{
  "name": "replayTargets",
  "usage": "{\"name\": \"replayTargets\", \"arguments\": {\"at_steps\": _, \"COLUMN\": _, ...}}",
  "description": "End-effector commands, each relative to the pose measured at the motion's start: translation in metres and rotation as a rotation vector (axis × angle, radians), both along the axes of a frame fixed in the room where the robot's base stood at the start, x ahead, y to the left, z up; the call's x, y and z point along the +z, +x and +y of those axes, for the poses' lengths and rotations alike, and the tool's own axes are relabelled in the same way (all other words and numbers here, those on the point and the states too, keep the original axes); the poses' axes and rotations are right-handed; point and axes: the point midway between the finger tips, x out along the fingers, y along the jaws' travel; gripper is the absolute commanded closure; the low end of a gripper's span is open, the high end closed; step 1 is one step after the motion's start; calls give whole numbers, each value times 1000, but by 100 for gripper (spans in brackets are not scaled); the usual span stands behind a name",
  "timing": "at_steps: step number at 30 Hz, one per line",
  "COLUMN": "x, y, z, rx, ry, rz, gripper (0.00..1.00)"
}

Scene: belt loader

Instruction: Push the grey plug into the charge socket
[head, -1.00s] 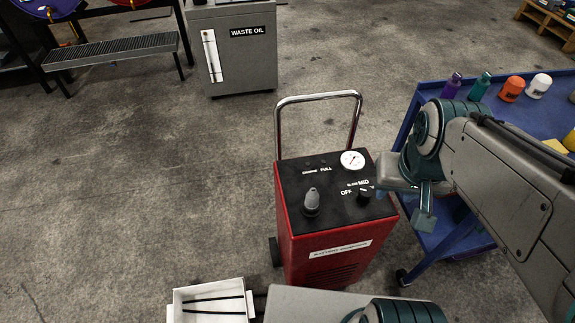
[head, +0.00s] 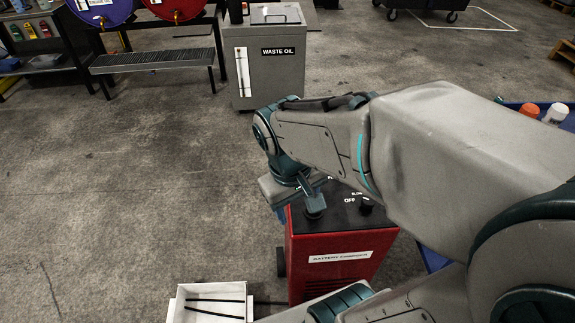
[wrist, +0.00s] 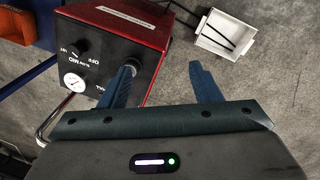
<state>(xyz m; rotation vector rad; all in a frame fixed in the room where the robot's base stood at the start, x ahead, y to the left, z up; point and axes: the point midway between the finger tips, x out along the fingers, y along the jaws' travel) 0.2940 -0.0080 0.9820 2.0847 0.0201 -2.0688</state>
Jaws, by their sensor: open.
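The red battery unit (head: 335,245) stands on the floor in front of me. My gripper (head: 313,205) is over the left part of its black top in the head view. In the wrist view my gripper (wrist: 163,68) is open, with nothing between its two blue-green fingers. The left finger overlaps the red unit (wrist: 140,28) and its black top; the right finger is over the floor. The grey plug cannot be made out now; my gripper covers its place on the top. A small dark round part shows beside the left fingertip. I cannot identify the charge socket.
A black knob (wrist: 80,46) and white gauge (wrist: 74,82) are on the unit's top. A white bin (head: 176,308) with dark strips sits on the floor at its left. A grey waste oil cabinet (head: 270,75) stands behind. A blue cart is at right, mostly behind my arm.

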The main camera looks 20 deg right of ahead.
Motion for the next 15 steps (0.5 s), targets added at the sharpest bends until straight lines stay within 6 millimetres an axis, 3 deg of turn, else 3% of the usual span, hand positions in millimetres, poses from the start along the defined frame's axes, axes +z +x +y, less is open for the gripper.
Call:
{"name": "replayTargets", "arguments": {"at_steps": 1, "x": -18, "y": 1, "z": -1, "rx": 57, "ry": -50, "rz": 84, "gripper": 43}}
{"name": "replayTargets", "arguments": {"at_steps": 3, "x": -33, "y": 3, "z": -5, "rx": 137, "ry": -125, "rz": 189, "gripper": 43}}
{"name": "replayTargets", "arguments": {"at_steps": 8, "x": -62, "y": 11, "z": -15, "rx": 314, "ry": -304, "rz": 419, "gripper": 43}}
{"name": "replayTargets", "arguments": {"at_steps": 15, "x": -101, "y": 38, "z": -22, "rx": 576, "ry": -594, "rz": 727, "gripper": 43}}
